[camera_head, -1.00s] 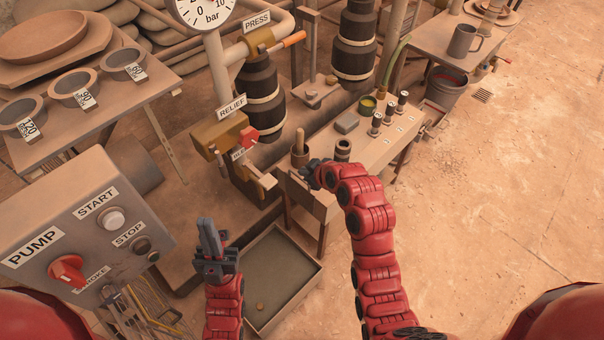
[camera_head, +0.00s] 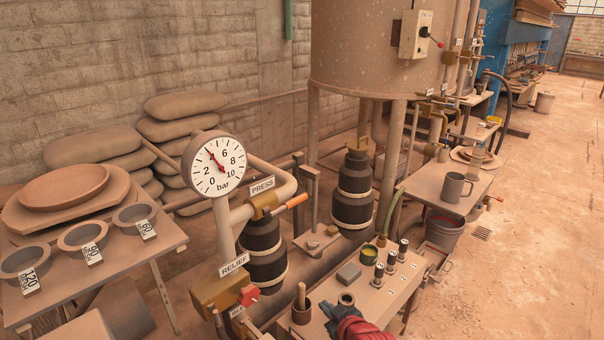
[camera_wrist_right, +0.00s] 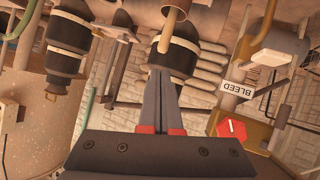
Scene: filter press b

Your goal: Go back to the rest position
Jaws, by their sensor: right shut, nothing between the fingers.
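My right gripper (camera_head: 332,312) shows at the bottom edge of the head view, over the near end of the bench with the small pots. In the right wrist view its two grey fingers (camera_wrist_right: 165,100) lie together with nothing between them. Behind the fingers in that view is a black ribbed vessel (camera_wrist_right: 178,52). A narrow dark tip at the lower edge of the head view, left of the BLEED label, may belong to my left gripper; its jaws do not show.
A bench (camera_head: 385,300) with small pots stands beside the right gripper. The pressure gauge (camera_head: 218,165), relief valve (camera_head: 215,295) and a table with bowls (camera_head: 160,250) are to the left. A mug (camera_head: 455,188) stands on a table further back. The floor at right (camera_head: 520,270) is open.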

